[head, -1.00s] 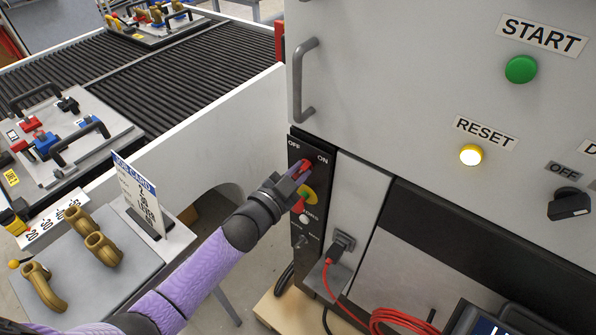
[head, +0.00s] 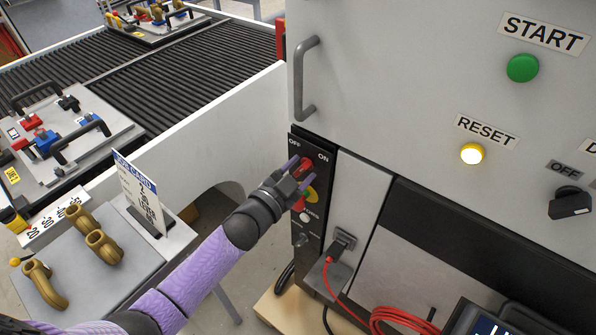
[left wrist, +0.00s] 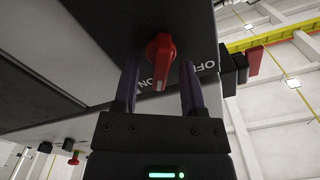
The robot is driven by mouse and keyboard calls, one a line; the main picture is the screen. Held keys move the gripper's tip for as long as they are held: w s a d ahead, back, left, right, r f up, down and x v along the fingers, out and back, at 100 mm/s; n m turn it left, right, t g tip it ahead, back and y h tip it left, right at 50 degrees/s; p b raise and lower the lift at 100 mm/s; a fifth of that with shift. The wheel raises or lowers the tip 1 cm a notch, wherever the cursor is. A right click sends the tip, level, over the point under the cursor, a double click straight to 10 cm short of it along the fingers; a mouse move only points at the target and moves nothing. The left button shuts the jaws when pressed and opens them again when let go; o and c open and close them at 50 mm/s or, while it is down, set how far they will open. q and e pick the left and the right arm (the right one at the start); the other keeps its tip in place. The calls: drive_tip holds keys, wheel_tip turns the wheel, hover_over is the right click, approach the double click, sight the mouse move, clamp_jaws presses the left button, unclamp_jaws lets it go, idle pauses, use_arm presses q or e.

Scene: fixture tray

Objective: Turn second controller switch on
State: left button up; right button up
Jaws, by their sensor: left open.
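A red rotary switch knob (head: 305,165) sits on a black panel (head: 301,238) marked OFF and ON, low on the grey cabinet. My left gripper (head: 300,172) is open in front of it. In the left wrist view the red knob (left wrist: 159,62) lies between the two fingers (left wrist: 158,90), with a gap on each side. Its handle lies along the finger direction, near the ON lettering; the fingers partly hide the labels in the head view. A black rotary switch (head: 570,203) with an OFF label is at the right of the upper cabinet. My right gripper is not in view.
A yellow-and-red button (head: 311,194) is just below the knob. A cabinet handle (head: 305,80) is above. A red cable (head: 335,285) plugs in at lower right. A job card (head: 140,195) and brass fittings (head: 103,246) are at left, before the roller conveyor (head: 160,80).

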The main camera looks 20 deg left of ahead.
use_arm(q)
drive_tip(key=p+v, duration=0.1)
drive_tip(key=v, duration=0.9)
drive_tip(key=s+a+f+n+g+y+b, duration=0.1)
drive_tip(key=s+f+n+g+y+b, duration=0.2)
drive_tip(key=f, duration=0.7)
drive_tip(key=s+a+f+n+g+y+b, duration=0.15)
drive_tip(key=s+f, duration=0.35)
drive_tip(key=f, duration=0.5)
drive_tip(key=s+a+f+n+g+y+b, duration=0.1)
drive_tip(key=s+f+g, duration=0.3)
drive_tip(key=f, duration=0.5)
drive_tip(key=s+d+f+n+g+b, duration=0.1)
drive_tip(key=s+f+g, duration=0.3)
drive_tip(key=s, duration=0.7)
drive_tip(key=s+f+n+g+b, duration=0.1)
drive_tip(key=s+f+g, duration=0.3)
drive_tip(key=s+f, duration=0.5)
drive_tip(key=shift+s+d+y+b, duration=0.35)
drive_tip(key=shift+s+y+b, duration=0.1)
drive_tip(key=shift+s+b, duration=0.4)
